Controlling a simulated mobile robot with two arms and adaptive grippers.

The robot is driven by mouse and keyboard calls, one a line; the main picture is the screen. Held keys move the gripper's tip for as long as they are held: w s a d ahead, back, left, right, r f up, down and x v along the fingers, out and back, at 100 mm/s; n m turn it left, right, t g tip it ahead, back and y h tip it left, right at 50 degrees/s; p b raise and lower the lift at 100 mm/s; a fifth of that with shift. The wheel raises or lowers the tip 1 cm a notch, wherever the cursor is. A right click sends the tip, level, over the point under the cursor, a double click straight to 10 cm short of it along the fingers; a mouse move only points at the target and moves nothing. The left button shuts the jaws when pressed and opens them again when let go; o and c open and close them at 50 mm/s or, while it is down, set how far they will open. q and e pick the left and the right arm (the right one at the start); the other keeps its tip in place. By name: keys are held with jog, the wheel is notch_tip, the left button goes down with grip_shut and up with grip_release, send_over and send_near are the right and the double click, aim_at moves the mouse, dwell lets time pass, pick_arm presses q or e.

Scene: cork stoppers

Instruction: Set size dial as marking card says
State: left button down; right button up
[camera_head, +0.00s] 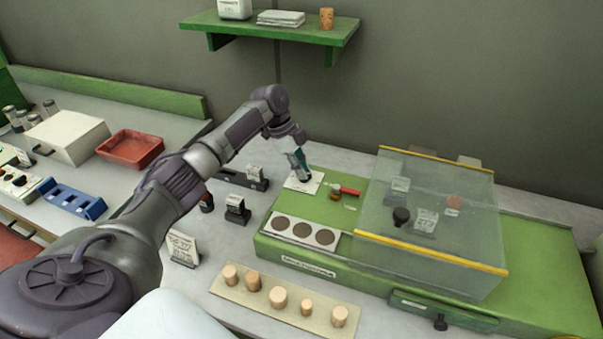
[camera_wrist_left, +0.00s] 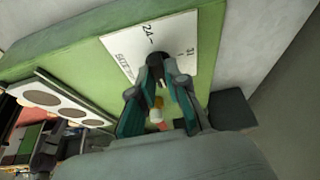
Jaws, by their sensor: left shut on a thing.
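The size dial is a white plate (camera_head: 315,185) at the back left corner of the green machine. In the left wrist view the plate (camera_wrist_left: 128,50) shows "SIZE", "24" and a partly legible number. Its dark knob (camera_wrist_left: 156,62) is between my fingertips. My left gripper (camera_head: 304,176) points down over the plate, shut on the knob; its fingers (camera_wrist_left: 158,82) are either side of it. A white printed card (camera_head: 183,249) stands at the front left; its writing is too small to read, and I cannot tell whether it is the marking card. My right gripper is out of view.
A clear cover (camera_head: 430,215) with yellow edges stands right of the dial. A red-handled tool (camera_head: 345,190) lies close to the plate. A panel with three brown discs (camera_head: 326,237) and a board of corks (camera_head: 225,291) lie in front. A green shelf (camera_head: 290,35) hangs behind.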

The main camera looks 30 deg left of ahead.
pick_arm(q)
jog(key=shift+m, duration=0.3)
dwell(0.4)
jog(key=c, duration=1.2)
grip_release()
jog(key=shift+o, duration=0.2)
jog(key=shift+r, duration=0.1)
jog(key=v, duration=1.1)
jog(key=shift+a+r, duration=0.2)
jog(key=shift+r, duration=0.2)
jog(key=shift+w, duration=0.1)
